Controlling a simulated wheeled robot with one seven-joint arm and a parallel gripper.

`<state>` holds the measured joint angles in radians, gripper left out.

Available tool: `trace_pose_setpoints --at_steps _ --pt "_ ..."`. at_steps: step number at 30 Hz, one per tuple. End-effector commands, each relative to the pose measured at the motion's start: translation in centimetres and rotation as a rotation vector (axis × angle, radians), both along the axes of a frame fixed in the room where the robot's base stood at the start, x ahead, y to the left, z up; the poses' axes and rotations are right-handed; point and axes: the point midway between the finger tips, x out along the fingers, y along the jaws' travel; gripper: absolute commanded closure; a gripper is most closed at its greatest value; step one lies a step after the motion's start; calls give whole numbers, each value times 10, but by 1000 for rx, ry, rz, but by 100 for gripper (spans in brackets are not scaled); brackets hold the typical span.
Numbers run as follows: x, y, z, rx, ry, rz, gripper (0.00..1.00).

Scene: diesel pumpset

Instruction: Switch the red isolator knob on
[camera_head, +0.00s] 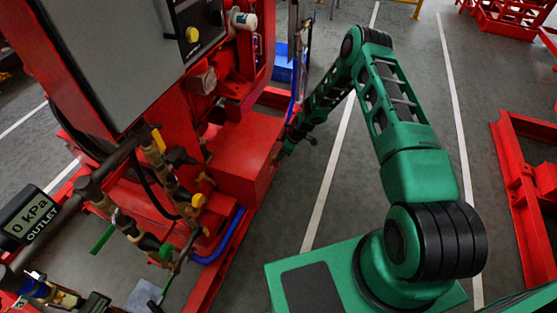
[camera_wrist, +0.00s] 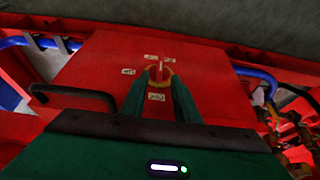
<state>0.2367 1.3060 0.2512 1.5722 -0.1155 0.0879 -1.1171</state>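The red isolator knob (camera_wrist: 160,70) shows in the wrist view, with a yellow ring around its base and small pale labels about it. It sits on the face of a red box (camera_wrist: 105,65). The box also shows in the head view (camera_head: 240,150). My gripper (camera_wrist: 160,85) has two green fingers, parted, one on each side of the knob, with a gap between. The fingertips are close to the yellow ring; I cannot tell whether they touch it. In the head view my gripper (camera_head: 282,150) is at the box's right side, and the knob is hidden there.
A black handle (camera_wrist: 72,93) is left of the fingers in the wrist view. Blue pipes (camera_wrist: 257,80) run beside the box. A grey cabinet (camera_head: 120,60) and a pipe assembly with a gauge (camera_head: 30,215) stand left. Grey floor (camera_head: 325,180) is open right of the box.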

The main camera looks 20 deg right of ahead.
Motion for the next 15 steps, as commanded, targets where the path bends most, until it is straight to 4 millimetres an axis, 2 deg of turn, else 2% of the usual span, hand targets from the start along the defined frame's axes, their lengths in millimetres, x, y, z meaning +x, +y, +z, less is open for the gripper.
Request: trace_pose_setpoints --at_steps 1,6,15 --pt "1 2 -9 0 2 -1 72" --pt "6 8 -25 0 0 -1 72" --pt "8 11 -33 -1 1 -1 72"
